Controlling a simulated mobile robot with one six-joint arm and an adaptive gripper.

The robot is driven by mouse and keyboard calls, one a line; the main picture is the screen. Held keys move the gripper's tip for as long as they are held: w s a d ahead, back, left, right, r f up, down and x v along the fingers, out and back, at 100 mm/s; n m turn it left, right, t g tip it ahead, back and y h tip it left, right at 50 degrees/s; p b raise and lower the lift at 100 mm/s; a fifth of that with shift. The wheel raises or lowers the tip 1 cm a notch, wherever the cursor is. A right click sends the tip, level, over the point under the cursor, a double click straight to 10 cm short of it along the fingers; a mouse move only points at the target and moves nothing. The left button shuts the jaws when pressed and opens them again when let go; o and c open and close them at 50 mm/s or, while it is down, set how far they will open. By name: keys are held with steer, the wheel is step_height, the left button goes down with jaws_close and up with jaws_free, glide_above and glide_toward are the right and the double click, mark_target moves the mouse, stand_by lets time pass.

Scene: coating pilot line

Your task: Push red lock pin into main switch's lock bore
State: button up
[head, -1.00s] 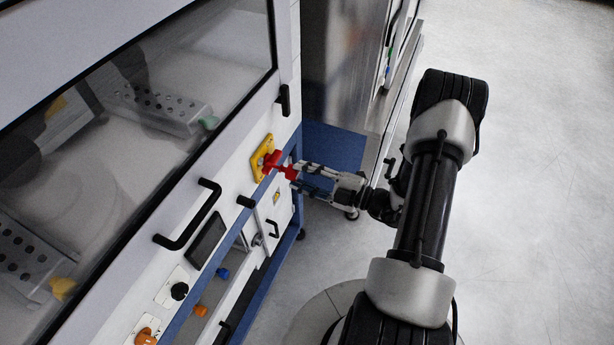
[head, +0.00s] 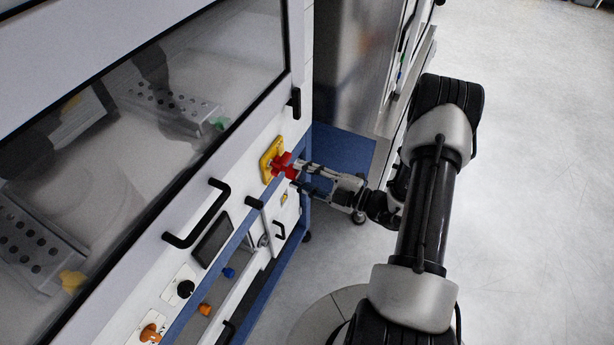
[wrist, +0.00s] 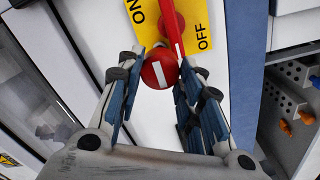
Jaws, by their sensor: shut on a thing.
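The main switch (head: 280,163) is a red rotary handle on a yellow plate (head: 266,161) on the machine's front. In the wrist view the red handle (wrist: 171,22) stands before the yellow plate (wrist: 197,14), which is marked ON and OFF. My gripper (head: 300,174) is at the switch, its fingers shut on the red lock pin (head: 292,174). In the wrist view the pin's round red head with a white bar (wrist: 157,72) sits between the fingertips, close to the handle's lower end. The pin's shank and the lock bore are hidden behind the head.
Black bar handles (head: 197,215) and a dark display panel (head: 213,240) lie left of the switch. Black and orange knobs (head: 150,332) sit lower on the front. A steel cabinet (head: 350,60) stands behind. The floor to the right is open.

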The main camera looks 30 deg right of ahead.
steer(key=shift+w+a, duration=0.1)
steer(key=shift+w, duration=0.05)
steer(key=o, duration=1.2)
steer(key=shift+o, duration=0.2)
steer(key=v, duration=1.2)
